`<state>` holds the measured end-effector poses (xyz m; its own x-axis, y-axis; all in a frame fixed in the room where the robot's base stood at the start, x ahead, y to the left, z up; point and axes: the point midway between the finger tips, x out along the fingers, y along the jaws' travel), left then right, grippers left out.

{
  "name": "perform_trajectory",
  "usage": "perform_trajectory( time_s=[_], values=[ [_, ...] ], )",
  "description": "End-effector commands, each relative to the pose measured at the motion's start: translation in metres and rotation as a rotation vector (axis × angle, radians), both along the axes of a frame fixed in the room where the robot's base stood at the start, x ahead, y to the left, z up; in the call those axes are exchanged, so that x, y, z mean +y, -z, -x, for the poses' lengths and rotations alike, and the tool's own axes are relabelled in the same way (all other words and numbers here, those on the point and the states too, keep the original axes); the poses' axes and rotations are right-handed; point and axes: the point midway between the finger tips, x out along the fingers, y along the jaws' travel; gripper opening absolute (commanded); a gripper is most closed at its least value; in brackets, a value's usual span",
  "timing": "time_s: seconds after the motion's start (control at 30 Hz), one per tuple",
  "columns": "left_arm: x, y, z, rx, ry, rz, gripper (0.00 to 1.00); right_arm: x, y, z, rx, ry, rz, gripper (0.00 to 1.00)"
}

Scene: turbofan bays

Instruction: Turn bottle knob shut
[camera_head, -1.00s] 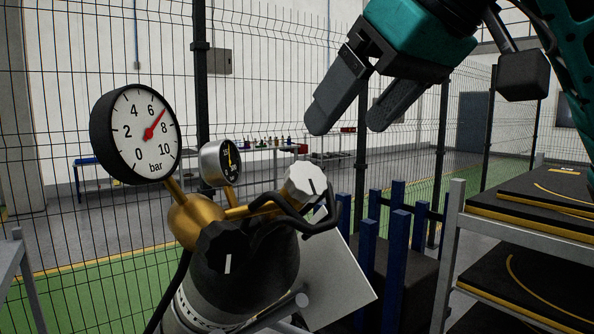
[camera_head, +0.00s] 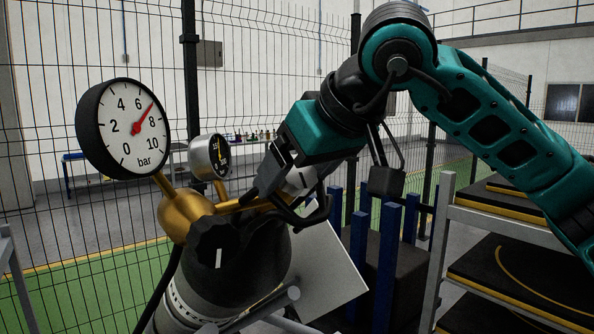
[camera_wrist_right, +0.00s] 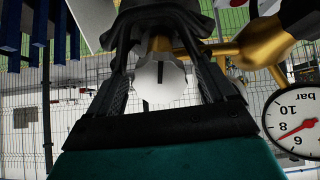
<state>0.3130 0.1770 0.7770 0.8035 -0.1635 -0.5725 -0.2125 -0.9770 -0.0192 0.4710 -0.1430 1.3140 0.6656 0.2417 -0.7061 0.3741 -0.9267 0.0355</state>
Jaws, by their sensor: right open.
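The gas bottle (camera_head: 245,270) is dark with a pale band and carries a brass valve body (camera_head: 185,217). A white faceted knob (camera_head: 300,182) with a black line sits on its right side, partly hidden by my right gripper (camera_head: 266,200). A black knob (camera_head: 218,241) with a white line faces forward. In the right wrist view the white knob (camera_wrist_right: 160,80) lies between the two open fingers, its black line about upright in the picture; I cannot tell whether they touch it. My left gripper is not in view.
A large gauge (camera_head: 123,129) reads about 7 bar, with a small gauge (camera_head: 210,157) beside it. Blue posts (camera_head: 387,245) and a shelf with black trays (camera_head: 520,265) stand to the right. Wire fencing is behind.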

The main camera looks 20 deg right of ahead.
Motion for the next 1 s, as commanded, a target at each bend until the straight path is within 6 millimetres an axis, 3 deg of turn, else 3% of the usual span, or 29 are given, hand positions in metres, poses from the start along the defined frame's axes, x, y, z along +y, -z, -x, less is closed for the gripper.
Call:
perform_trajectory(
  time_s=[0.23, 0.8, 1.0],
  values=[
    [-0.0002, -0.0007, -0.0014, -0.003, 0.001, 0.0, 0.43, 0.0002, 0.0007, -0.0005, 0.001, 0.0, 0.0, 0.84],
    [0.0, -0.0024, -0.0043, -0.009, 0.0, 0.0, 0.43, 0.0, 0.0003, -0.0002, 0.001, 0.001, 0.0, 0.29],
    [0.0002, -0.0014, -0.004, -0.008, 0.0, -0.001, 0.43, 0.0, 0.0004, -0.0003, 0.003, 0.01, -0.009, 0.29]
  ],
)
